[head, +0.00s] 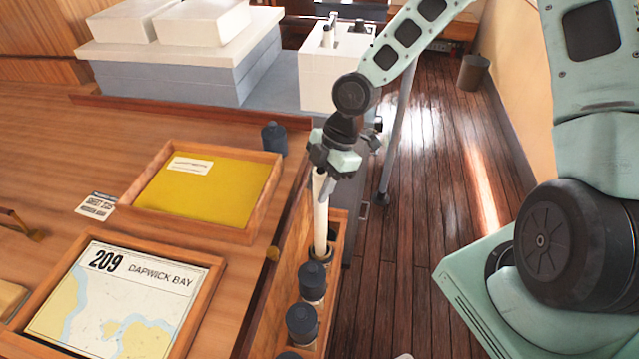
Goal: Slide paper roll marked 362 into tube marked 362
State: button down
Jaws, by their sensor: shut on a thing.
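A long pale paper roll (320,218) hangs close to upright from my gripper (325,172), which is shut on its upper end. The roll's lower end reaches a dark open tube (329,257) at the far part of a wooden rack (341,222). I cannot tell whether the end is inside the tube or just above or behind its rim. Nearer in the rack stand more dark capped tubes (312,280) and (301,324). No number mark on the roll or tubes is readable.
Left of the rack is a wooden chart table with a framed DAPWICK BAY chart (115,305) and a yellow-covered tray (210,190). A dark capped cylinder (273,138) stands by the tray.

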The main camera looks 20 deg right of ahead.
aim_at(319, 243)
jog(key=shift+f+b, duration=7.45)
jog(key=shift+f, duration=3.15)
jog(key=shift+f+b, duration=0.4)
jog(key=shift+f, duration=0.3)
jog(key=shift+c, duration=2.1)
grip_release()
notch_tip(319, 243, up, 9)
jog(key=p, duration=0.8)
jog(key=shift+p, duration=0.35)
jog(key=shift+r, duration=0.1)
